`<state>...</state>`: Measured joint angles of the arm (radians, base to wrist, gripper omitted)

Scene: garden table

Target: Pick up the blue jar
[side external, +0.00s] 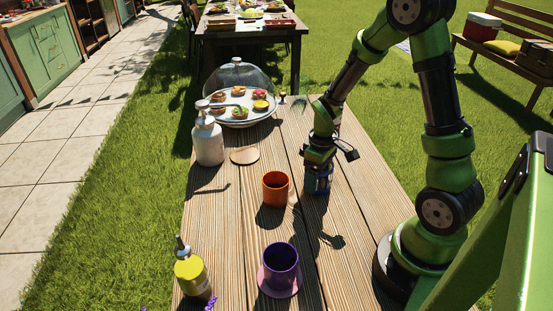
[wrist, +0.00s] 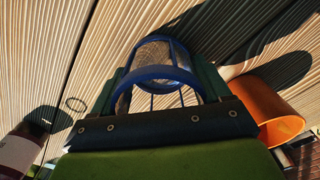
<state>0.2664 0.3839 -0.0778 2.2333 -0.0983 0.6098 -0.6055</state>
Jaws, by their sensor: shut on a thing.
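The blue jar (side external: 318,184) is upright below my gripper (side external: 318,168), to the right of the orange cup. In the wrist view the jar (wrist: 158,72) shows a blue rim and a see-through body, between the two fingers of my gripper (wrist: 160,88). My gripper is shut on the jar. The fingers cover part of its sides, and I cannot tell whether its base touches the table.
The orange cup (side external: 275,188) stands close on the left. A purple cup on a saucer (side external: 280,283), a yellow bottle (side external: 190,272), a white pump bottle (side external: 208,145), a round coaster (side external: 244,156) and a domed food tray (side external: 237,118) stand on the wooden table (side external: 228,220).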

